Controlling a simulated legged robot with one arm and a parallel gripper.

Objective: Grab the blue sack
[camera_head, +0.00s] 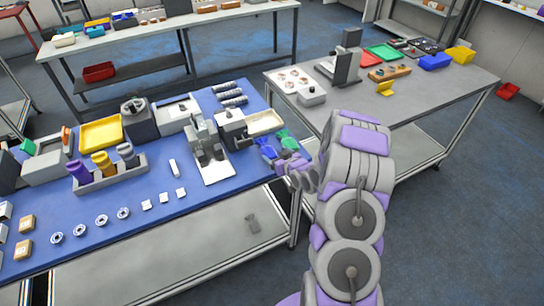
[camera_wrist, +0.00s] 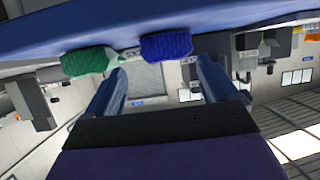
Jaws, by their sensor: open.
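The blue sack (camera_head: 267,152) lies at the right end of the blue-topped table, beside a green sack (camera_head: 287,140). My gripper (camera_head: 285,165) is at the table's right edge, close to both sacks. In the wrist view, which looks upside down, my gripper (camera_wrist: 160,78) is open with nothing between its fingers. The blue sack (camera_wrist: 166,46) is ahead of the opening, nearer the right finger. The green sack (camera_wrist: 88,60) is ahead and left of the left finger. I cannot tell whether the fingers touch either sack.
The blue table (camera_head: 110,235) holds a metal machine (camera_head: 207,150), a beige tray (camera_head: 265,122) and several small parts left of the sacks. A grey table (camera_head: 440,95) stands to the right with trays and boxes. Bare floor lies between the tables.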

